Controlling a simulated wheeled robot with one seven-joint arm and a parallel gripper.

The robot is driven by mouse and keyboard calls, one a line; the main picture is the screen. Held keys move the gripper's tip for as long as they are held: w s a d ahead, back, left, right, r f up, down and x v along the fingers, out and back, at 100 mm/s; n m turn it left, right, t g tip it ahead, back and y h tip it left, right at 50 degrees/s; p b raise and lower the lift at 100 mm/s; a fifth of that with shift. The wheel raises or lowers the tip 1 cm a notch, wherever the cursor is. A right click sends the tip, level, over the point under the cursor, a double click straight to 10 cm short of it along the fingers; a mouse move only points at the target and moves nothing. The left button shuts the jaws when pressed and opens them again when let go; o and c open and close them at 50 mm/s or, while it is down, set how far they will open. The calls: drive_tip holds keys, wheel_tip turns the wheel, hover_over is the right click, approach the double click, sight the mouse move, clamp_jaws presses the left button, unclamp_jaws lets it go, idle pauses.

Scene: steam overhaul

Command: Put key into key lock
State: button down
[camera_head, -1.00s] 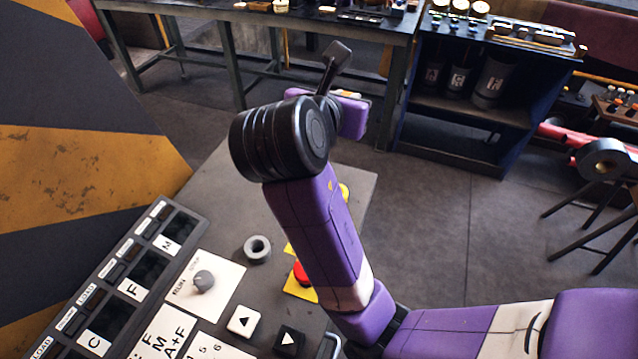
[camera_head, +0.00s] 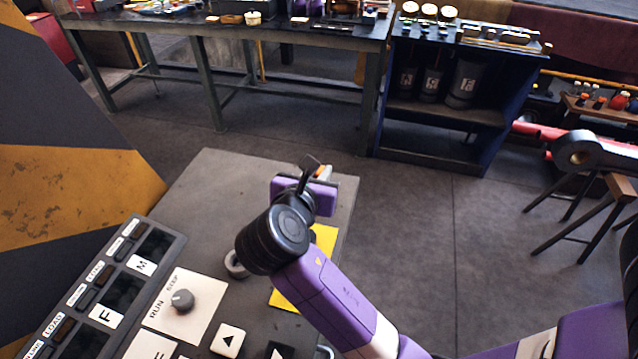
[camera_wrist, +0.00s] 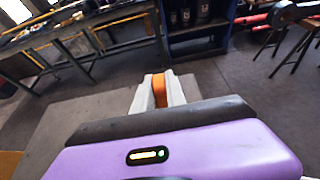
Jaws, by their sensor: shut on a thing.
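My gripper (camera_head: 322,173) is above the far part of the grey console top, with its purple body side on. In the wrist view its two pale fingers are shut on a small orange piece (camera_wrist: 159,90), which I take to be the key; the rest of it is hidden. A grey ring (camera_head: 233,265) on the console is partly covered by my arm. I cannot tell whether it is the key lock, and no keyhole shows clearly. The gripper is beyond the ring and to its right, apart from it.
The console (camera_head: 205,195) also carries a RUN selector knob (camera_head: 182,300), arrow buttons (camera_head: 229,340) and a yellow plate (camera_head: 324,240) partly behind my arm. A striped panel (camera_head: 60,190) stands left. A workbench (camera_head: 230,30) and blue shelf (camera_head: 440,145) stand behind, with open floor between.

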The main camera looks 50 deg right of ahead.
drive_tip(key=shift+f, duration=1.5)
drive_tip(key=shift+f, duration=0.25)
drive_tip(key=c, duration=1.4)
unclamp_jaws()
drive_tip(key=shift+f, duration=0.1)
drive_tip(key=shift+o, duration=0.2)
drive_tip(key=shift+r+b, duration=0.3)
drive_tip(key=p+v, duration=0.1)
drive_tip(key=v, duration=1.1)
